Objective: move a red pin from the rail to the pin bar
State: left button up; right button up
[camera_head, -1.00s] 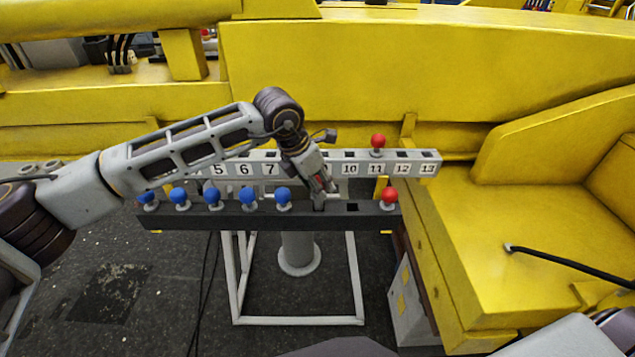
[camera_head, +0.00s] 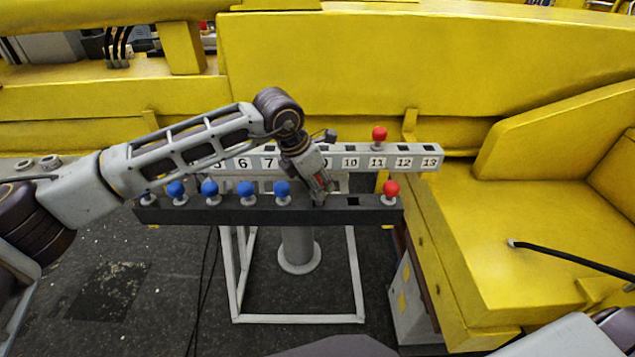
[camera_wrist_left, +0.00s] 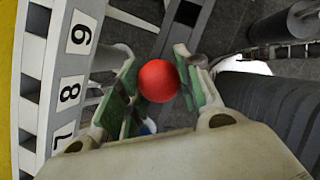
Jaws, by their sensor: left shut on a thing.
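My left gripper (camera_head: 321,190) points down at the dark rail (camera_head: 240,216), right of the blue pins. In the left wrist view its green-padded fingers (camera_wrist_left: 158,88) are shut on a red pin, whose round head (camera_wrist_left: 158,81) shows between them. The pin's lower part is hidden, so I cannot tell whether it sits in the rail. Another red pin (camera_head: 391,189) stands at the rail's right end. The pale numbered pin bar (camera_head: 415,151) runs behind the rail and holds a red pin (camera_head: 379,135) at 11. The left wrist view shows the bar's labels 7, 8 and 9 (camera_wrist_left: 78,36).
Several blue pins (camera_head: 246,189) stand in the rail's left part. An empty square hole (camera_head: 353,201) lies between my gripper and the rail's red pin. A yellow boom structure (camera_head: 400,70) rises behind and to the right. My left arm covers part of the bar.

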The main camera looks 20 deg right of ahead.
pick_arm(q)
jog(key=shift+f+b, duration=0.65)
jog(key=shift+f, duration=0.15)
jog(key=o, duration=1.3)
jog(key=shift+c, duration=0.2)
jog(key=shift+r, duration=0.1)
jog(key=v, duration=1.1)
jog(key=shift+a+r, duration=0.2)
jog(key=shift+r, duration=0.15)
